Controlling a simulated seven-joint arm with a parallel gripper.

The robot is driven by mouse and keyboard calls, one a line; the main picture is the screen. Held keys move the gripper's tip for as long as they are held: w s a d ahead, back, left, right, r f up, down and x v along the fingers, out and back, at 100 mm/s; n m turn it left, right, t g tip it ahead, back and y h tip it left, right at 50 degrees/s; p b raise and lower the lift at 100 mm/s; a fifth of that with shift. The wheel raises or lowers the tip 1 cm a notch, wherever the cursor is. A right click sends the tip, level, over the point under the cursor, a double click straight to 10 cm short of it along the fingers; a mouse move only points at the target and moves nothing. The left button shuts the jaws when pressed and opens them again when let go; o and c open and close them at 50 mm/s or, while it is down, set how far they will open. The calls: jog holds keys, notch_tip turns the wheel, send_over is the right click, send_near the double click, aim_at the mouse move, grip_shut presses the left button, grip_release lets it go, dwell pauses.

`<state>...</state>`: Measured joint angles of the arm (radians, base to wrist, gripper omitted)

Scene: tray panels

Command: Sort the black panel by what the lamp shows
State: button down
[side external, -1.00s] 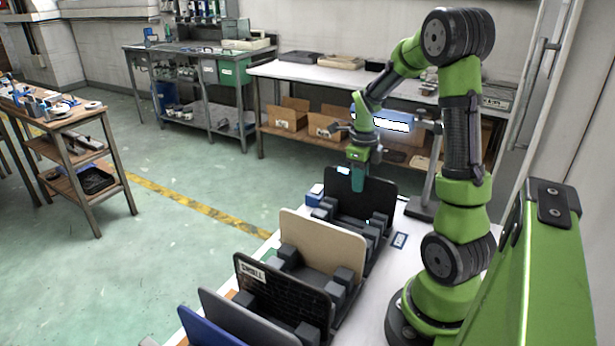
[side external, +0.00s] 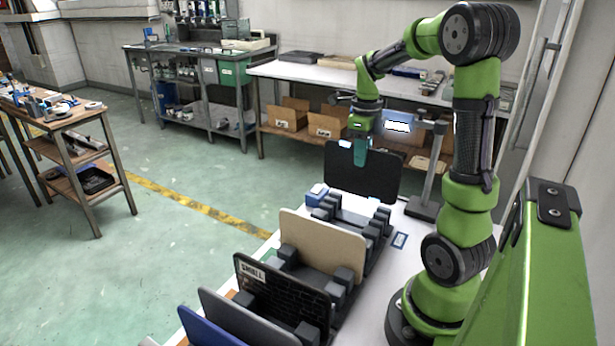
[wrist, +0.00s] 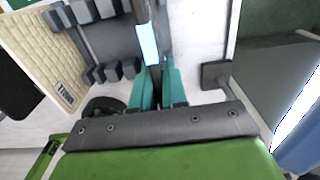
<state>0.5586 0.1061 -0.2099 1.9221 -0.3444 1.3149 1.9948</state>
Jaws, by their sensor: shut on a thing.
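My gripper (side external: 361,155) is shut on the top edge of the black panel (side external: 372,180), which hangs upright above the empty grey holder (side external: 352,216). A small pale label shows at the panel's upper left. In the wrist view, the teal fingers (wrist: 157,85) grip the panel, seen nearly edge-on (wrist: 163,30), with a bright pale patch on its side. A brightly lit white lamp face (side external: 397,127) sits by a grey stand behind the panel. It also shows at the right of the wrist view (wrist: 298,105).
A beige panel (side external: 320,246), a black panel labelled SMALL (side external: 283,292), a grey panel (side external: 240,322) and a blue panel (side external: 205,330) stand in a row in front. A small blue box (side external: 316,192) sits left of the empty holder. The stand's base (side external: 421,208) is at the right.

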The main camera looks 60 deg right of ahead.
jog(key=shift+r, duration=3.85)
